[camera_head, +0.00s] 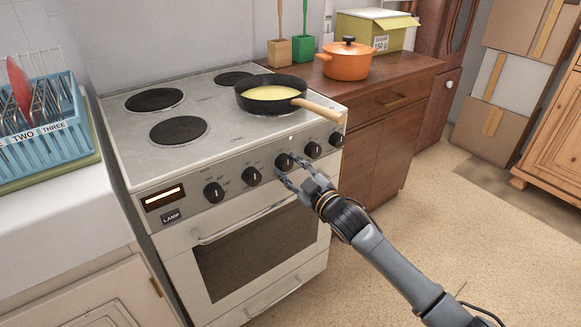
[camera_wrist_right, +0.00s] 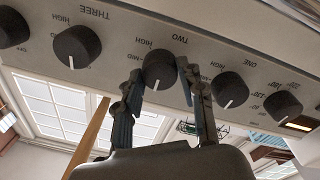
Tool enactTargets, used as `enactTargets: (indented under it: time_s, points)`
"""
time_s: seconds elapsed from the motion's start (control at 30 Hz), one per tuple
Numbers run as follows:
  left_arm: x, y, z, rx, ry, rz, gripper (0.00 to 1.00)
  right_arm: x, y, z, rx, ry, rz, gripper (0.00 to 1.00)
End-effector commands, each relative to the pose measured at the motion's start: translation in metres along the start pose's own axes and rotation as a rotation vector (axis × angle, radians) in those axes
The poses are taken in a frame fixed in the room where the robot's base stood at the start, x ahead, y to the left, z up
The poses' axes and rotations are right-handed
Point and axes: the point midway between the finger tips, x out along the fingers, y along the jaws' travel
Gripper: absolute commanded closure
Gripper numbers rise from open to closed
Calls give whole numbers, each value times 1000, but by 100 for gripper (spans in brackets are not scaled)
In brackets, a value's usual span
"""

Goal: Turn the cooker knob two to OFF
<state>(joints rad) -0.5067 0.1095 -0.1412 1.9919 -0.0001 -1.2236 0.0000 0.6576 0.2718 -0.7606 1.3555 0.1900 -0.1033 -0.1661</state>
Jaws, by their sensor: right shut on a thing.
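The white cooker (camera_head: 220,145) stands in the middle of the head view, with a row of black knobs on its sloped front panel. Knob two (camera_head: 284,161) is the middle one. In the right wrist view the panel appears upside down, and knob two (camera_wrist_right: 159,68) sits below the word TWO. My right gripper (camera_head: 294,170) is shut on knob two, one finger on each side. The knob's white line points down, slightly left, in the right wrist view; the OFF mark of this knob cannot be made out. My left gripper is out of view.
A black pan (camera_head: 272,92) with yellow contents sits on a burner, its wooden handle (camera_head: 318,109) reaching over the panel. Neighbouring knobs (camera_wrist_right: 77,46) (camera_wrist_right: 230,90) flank the fingers. The oven handle (camera_head: 240,222) lies below. Open floor (camera_head: 400,220) is at the right.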

Motion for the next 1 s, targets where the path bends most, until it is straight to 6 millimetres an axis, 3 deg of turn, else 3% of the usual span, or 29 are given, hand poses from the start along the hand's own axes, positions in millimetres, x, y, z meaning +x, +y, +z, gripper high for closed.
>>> enactTargets:
  time_s: [0.47, 0.5, 0.6, 1.0]
  points:
    - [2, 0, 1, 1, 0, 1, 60, 0, -1, 1, -16, -1, -1, 92]
    - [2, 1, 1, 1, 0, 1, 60, 0, -1, 1, -16, -1, -1, 55]
    - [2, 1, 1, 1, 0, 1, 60, 0, -1, 1, -15, -1, -1, 38]
    - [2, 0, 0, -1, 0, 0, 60, -6, 0, 1, -13, 0, -1, 38]
